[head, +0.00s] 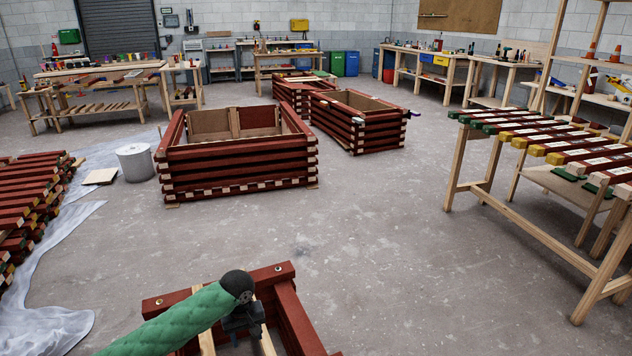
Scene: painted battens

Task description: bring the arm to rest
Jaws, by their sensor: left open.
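My left arm, in a green padded sleeve, comes in from the bottom left of the head view. Its dark left gripper (244,326) is open and points down over a dark red batten frame (290,310) at the bottom edge. I see nothing held in it, though the fingertips are small and dark. I cannot tell whether it touches the frame. The frame's lower part is cut off by the picture edge. My right gripper is not in view.
A batten crate (238,168) stands ahead, with more crates (358,128) behind it. A stack of red battens (30,205) lies at left on sheeting, near a white roll (135,162). A wooden rack (535,228) with painted battens stands right. The middle floor is clear.

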